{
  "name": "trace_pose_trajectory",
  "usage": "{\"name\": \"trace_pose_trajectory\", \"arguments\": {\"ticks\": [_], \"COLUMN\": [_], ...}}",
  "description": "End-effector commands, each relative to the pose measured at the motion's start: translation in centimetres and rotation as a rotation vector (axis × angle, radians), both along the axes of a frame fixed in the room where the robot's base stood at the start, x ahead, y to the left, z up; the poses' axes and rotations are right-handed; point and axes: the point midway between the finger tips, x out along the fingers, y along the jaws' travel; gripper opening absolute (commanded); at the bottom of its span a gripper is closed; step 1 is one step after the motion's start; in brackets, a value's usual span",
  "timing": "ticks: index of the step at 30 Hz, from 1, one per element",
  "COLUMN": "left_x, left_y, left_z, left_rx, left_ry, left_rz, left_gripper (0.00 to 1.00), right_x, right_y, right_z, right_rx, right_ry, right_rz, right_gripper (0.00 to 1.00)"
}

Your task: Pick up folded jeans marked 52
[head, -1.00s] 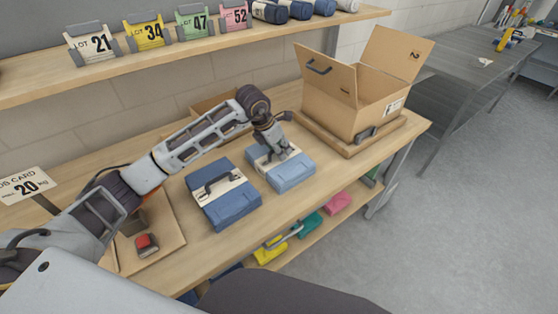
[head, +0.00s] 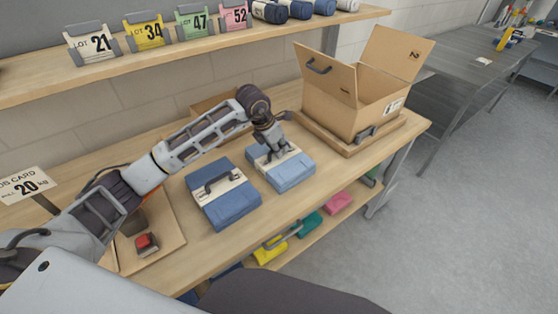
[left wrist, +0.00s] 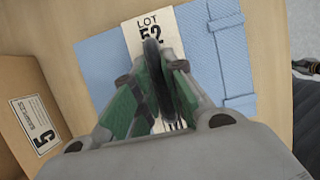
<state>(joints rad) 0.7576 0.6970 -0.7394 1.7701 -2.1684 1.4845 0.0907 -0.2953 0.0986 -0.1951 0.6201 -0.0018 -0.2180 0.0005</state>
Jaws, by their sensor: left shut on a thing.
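The light blue folded jeans (head: 287,172) lie on the wooden bench, right of a darker pair. In the left wrist view the jeans (left wrist: 218,62) carry a cream band (left wrist: 143,28) reading LOT 52. My left gripper (head: 271,153) is over the jeans from above. In the left wrist view its green-padded fingers (left wrist: 155,88) are shut at the band, hiding part of it. My right gripper is not in view.
Darker blue folded jeans (head: 225,198) with a handle lie just left. An open cardboard box (head: 362,103) stands on a wooden base at the bench's right end. A red button (head: 146,243) sits front left. Lot cards (head: 190,22) line the shelf above.

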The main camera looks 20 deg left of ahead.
Motion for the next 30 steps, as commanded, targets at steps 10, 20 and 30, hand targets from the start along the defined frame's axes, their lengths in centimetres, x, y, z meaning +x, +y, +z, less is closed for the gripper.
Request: {"name": "trace_pose_trajectory", "arguments": {"ticks": [10,20,30], "left_x": [0.1,0.1,0.1], "left_y": [0.0,0.0,0.0], "left_z": [0.5,3.3,7.7], "left_rx": [-0.002,-0.002,-0.002], "left_ry": [-0.004,-0.006,-0.006], "left_rz": [0.000,0.000,0.001], "left_gripper": [0.00,0.00,0.00], "right_x": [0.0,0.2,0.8], "right_y": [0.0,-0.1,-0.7], "right_z": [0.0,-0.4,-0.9], "right_rx": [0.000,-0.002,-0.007], "right_ry": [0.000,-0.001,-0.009], "right_rz": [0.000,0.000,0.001], "right_gripper": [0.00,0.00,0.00]}}
